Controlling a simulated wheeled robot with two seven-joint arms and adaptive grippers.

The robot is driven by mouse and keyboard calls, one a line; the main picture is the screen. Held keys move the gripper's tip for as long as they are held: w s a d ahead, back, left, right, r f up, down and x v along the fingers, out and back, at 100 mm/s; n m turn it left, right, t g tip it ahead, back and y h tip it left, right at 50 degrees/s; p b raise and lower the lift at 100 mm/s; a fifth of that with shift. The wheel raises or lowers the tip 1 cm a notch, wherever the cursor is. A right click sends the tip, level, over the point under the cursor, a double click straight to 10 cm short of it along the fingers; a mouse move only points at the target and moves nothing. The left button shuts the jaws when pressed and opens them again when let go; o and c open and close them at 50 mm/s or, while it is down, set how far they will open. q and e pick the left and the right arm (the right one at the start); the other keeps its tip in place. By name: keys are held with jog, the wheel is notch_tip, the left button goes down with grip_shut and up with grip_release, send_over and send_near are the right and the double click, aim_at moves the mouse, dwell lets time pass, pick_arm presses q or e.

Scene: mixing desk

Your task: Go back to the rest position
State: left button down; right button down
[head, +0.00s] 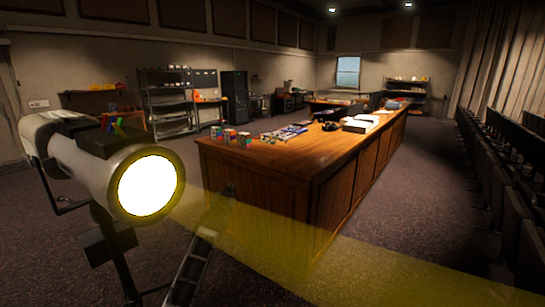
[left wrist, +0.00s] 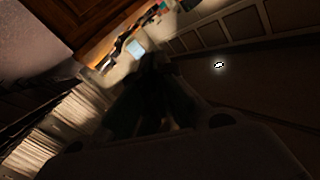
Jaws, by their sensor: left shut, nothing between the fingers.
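My left gripper (head: 228,192) is dark and points upward in front of the near left end of the wooden desk, with my arm rising from the bottom edge. It is shut and empty. In the left wrist view its dark fingers (left wrist: 155,68) come together in the middle, in deep shadow. That view is tilted, with the desk front at the upper left and wall panels at the upper right. My right gripper is in neither view.
A large lit spotlight (head: 112,175) on a stand is close on the left; its yellow beam crosses low to the right. The long wooden desk (head: 275,195) carries cans, papers and small items. Seat rows (head: 490,180) line the right. Shelves (head: 168,105) stand behind. Carpet is clear left of the desk.

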pick_arm(q)
jog(key=s+a+f+n+g, duration=0.1)
jog(key=s+f+g, duration=0.15)
jog(key=f, duration=1.25)
jog(key=s+f+g, duration=0.2)
jog(key=s+f, duration=0.2)
jog(key=f, duration=1.2)
jog(key=s+a+f+n+g, duration=0.1)
jog(key=s+a+f+g, duration=0.1)
jog(key=s+f, duration=0.85)
jog(key=s+a+f+g, duration=0.1)
jog(key=s+f+g, duration=0.1)
jog(key=s+f, duration=0.9)
jog(key=s+a+f+g, duration=0.3)
jog(key=s+f+g, duration=0.2)
jog(key=s+f, duration=1.6)
jog(key=s+a+f+g, duration=0.1)
jog(key=s+f, duration=0.1)
jog(key=s, duration=1.3)
jog(key=s+a+f+g, duration=0.1)
jog(key=s+f+g, duration=0.1)
jog(key=s, duration=1.3)
jog(key=shift+s+y, duration=0.25)
jog(key=shift+y, duration=0.05)
jog(key=shift+a+r, duration=0.1)
